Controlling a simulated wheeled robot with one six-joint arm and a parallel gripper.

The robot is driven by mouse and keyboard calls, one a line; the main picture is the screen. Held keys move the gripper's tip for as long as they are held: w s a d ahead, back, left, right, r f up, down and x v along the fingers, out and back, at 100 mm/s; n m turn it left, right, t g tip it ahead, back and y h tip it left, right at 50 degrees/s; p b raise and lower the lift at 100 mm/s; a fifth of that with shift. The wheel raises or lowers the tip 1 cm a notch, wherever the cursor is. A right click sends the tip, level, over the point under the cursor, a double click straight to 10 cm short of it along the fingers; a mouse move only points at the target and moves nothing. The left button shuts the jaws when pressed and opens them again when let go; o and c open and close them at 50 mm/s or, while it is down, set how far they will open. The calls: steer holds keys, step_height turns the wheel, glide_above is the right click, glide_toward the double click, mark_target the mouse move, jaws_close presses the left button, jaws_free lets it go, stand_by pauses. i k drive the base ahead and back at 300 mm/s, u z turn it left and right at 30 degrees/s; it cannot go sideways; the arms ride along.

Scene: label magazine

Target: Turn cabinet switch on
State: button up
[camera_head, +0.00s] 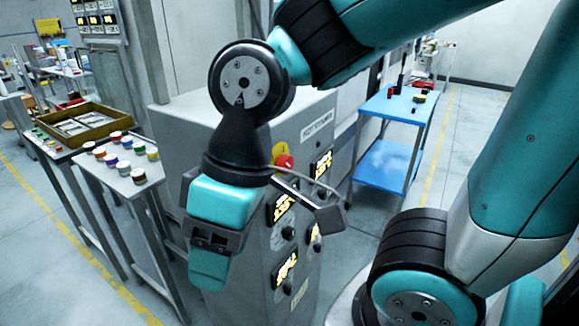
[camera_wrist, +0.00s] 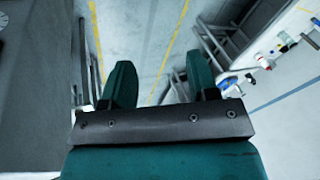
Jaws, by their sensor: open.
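The grey cabinet (camera_head: 178,128) stands in the middle of the head view, with lit displays and round dials on its front. A red rotary switch (camera_head: 285,161) on a yellow plate sits high on that front, partly hidden by my wrist. Its setting is too small to tell. My gripper (camera_head: 208,268) hangs in front of the cabinet, below and left of the switch, pointing down. In the wrist view my gripper (camera_wrist: 162,82) has its two teal fingers apart with nothing between them. The cabinet's grey side (camera_wrist: 35,95) fills the left of that view.
A side table (camera_head: 100,178) with coloured jars and a wooden tray (camera_head: 85,126) stand to the left. A blue cart (camera_head: 397,106) with small items stands behind right.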

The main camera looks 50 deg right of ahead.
mark_target(285, 160)
steer(key=u, duration=0.9)
steer(key=k, duration=0.9)
steer(key=z, duration=1.1)
